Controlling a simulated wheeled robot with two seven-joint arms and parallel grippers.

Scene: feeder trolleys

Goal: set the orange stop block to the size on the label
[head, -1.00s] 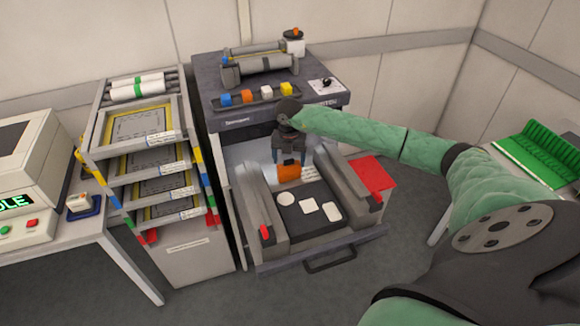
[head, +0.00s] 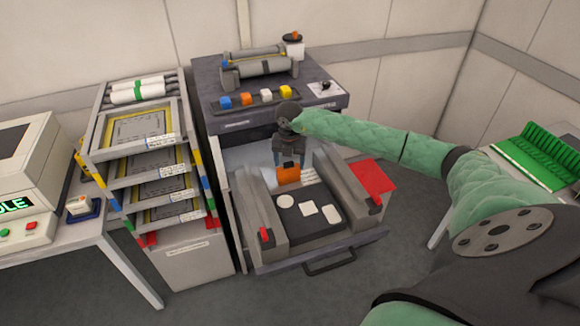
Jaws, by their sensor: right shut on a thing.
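The orange stop block (head: 289,175) sits at the back of the open feeder drawer, between the two grey side rails. My right gripper (head: 288,162) points down from above and is shut on the stop block. A white label strip with dark marks (head: 309,176) lies just right of the block; its writing is too small to read. My left gripper is not in view.
A dark tray (head: 297,232) with white shapes lies in the drawer in front of the block. Grey rails (head: 345,190) with red clips flank it. Coloured cubes stand on the machine top (head: 235,98). A rack of trays (head: 150,187) stands left, and a red plate (head: 373,175) right.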

